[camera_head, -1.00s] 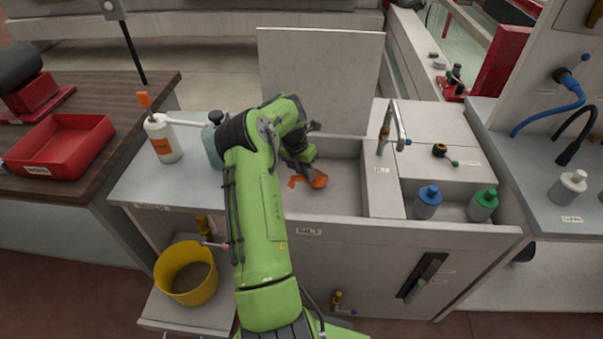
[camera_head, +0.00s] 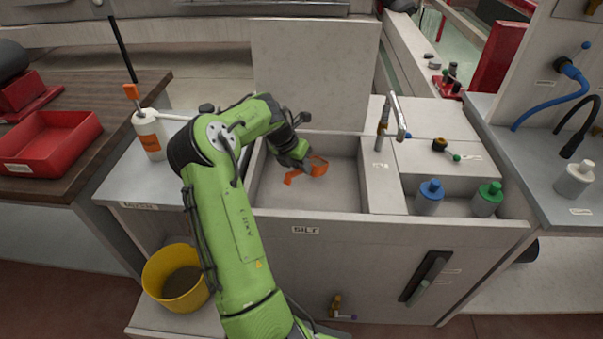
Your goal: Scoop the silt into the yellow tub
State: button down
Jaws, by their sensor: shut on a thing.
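My gripper (camera_head: 301,164) is shut on an orange scoop (camera_head: 317,168) and holds it over the grey basin labelled SILT (camera_head: 268,190). I cannot tell whether the scoop touches the basin floor or holds any silt. The basin floor looks plain grey, so silt is hard to tell from it. The yellow tub (camera_head: 150,270) stands low at the front left, on a pale shelf, with dull brownish-grey content or floor inside. My green arm passes just right of the tub and covers part of the basin's left side.
A white bottle with an orange top (camera_head: 150,140) stands on the left counter. A red tray (camera_head: 50,145) lies further left. A tap (camera_head: 392,120), a blue-capped bottle (camera_head: 429,197) and a green-capped bottle (camera_head: 487,199) stand right of the basin. An upright panel (camera_head: 315,75) rises behind it.

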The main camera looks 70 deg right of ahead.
jog(key=shift+r+g+h+b, duration=0.25)
jog(key=shift+h+b, duration=0.45)
jog(key=shift+b, duration=0.5)
jog(key=shift+r+g+h+b, duration=0.15)
jog(key=shift+g+h+b, duration=0.1)
jog(key=shift+h+b, duration=0.7)
jog(key=shift+r+g+h+b, duration=0.3)
jog(key=shift+r+h+b, duration=0.1)
jog(key=shift+r+h, duration=0.2)
notch_tip(320, 180, up, 13)
jog(key=p, duration=1.4)
